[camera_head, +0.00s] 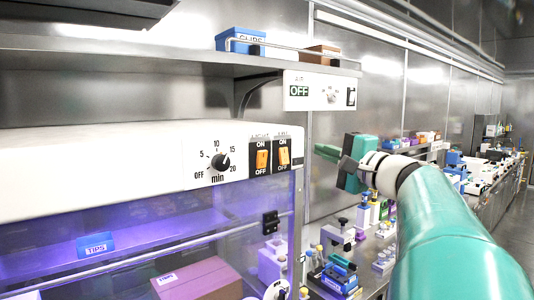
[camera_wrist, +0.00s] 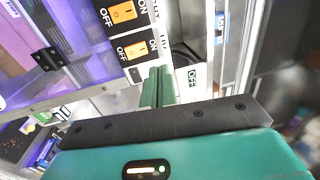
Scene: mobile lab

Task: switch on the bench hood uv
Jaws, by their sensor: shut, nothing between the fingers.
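The bench hood (camera_head: 90,160) has a white front panel with a timer knob (camera_head: 220,162) and two orange rocker switches side by side. The left switch (camera_head: 261,159) and the right switch (camera_head: 283,156) each sit between ON and OFF marks; the small labels above them are blurred. Both show in the wrist view, the left one (camera_wrist: 123,12) farther from my gripper and the right one (camera_wrist: 136,50) nearer. I cannot tell either rocker's position. My gripper (camera_head: 322,150) is shut and empty, to the right of the right switch and apart from it. Its fingers (camera_wrist: 158,78) show in the wrist view.
A purple glow fills the hood behind its glass, over a blue TIPS box (camera_head: 95,245) and a purple box (camera_head: 197,282). A shelf (camera_head: 150,66) and an AIR control box (camera_head: 320,91) hang above. Bottles and instruments stand on the bench below my gripper.

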